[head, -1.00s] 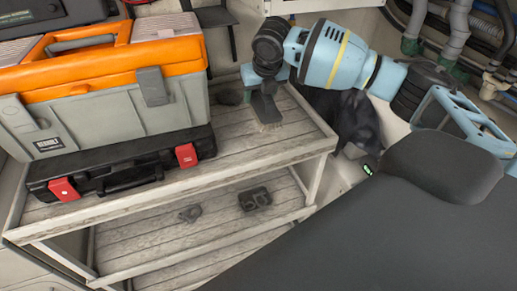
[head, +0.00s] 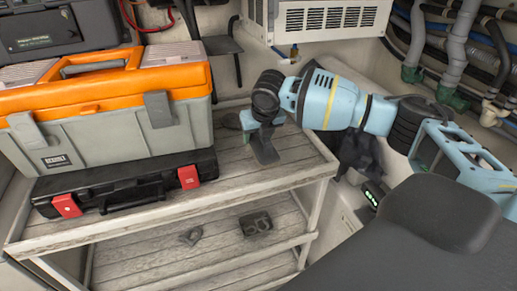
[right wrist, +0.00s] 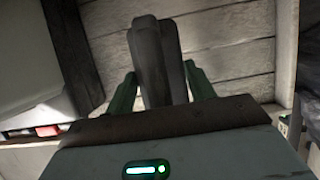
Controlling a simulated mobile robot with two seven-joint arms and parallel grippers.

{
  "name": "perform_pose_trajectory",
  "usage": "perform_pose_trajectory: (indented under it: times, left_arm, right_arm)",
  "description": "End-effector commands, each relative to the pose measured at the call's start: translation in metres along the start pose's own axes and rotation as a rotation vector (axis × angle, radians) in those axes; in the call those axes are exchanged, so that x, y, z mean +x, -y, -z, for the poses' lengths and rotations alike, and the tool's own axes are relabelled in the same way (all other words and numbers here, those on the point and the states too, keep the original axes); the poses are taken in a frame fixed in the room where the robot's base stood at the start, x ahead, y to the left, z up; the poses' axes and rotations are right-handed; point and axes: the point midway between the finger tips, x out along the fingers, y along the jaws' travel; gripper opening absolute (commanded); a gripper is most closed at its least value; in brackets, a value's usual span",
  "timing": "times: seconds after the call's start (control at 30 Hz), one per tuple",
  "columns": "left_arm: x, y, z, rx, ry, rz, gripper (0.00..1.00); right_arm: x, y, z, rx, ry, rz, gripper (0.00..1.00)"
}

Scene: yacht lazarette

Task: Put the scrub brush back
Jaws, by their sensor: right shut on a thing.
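The scrub brush (head: 264,150) is a dark, narrow piece held by my right gripper (head: 262,128). It hangs over the right part of the wooden top shelf (head: 295,165), right of the toolbox. I cannot tell whether it touches the boards. In the right wrist view the brush (right wrist: 153,60) stands dark between the two green fingers of the right gripper (right wrist: 160,75), which are shut on it. Its bristles are hidden in both views now. My left gripper is not in view.
A small dark lump (head: 231,120) lies behind the brush. The lower shelf (head: 150,255) holds two small dark items. Dark cloth (head: 360,155) hangs at right.

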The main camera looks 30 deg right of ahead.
Motion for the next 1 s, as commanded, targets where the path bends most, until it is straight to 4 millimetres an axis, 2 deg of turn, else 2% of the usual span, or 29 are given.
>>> perform_pose_trajectory:
  times: [0.13,0.43,0.9,0.93,1.0]
  left_arm:
    - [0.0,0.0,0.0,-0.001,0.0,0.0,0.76]
    - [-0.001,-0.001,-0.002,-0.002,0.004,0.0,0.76]
    - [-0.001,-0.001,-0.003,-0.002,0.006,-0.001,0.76]
    - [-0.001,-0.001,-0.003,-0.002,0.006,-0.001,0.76]
    - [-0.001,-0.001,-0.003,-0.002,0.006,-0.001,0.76]
  right_arm:
    - [0.006,0.0,0.002,0.0,0.0,0.0,0.24]
    - [0.043,0.0,0.018,0.0,0.001,0.0,0.24]
    - [0.049,0.0,0.02,0.0,0.002,-0.001,0.24]
    - [0.048,0.0,0.02,0.0,0.002,-0.001,0.58]
    - [0.048,0.0,0.02,0.0,0.002,-0.001,0.67]
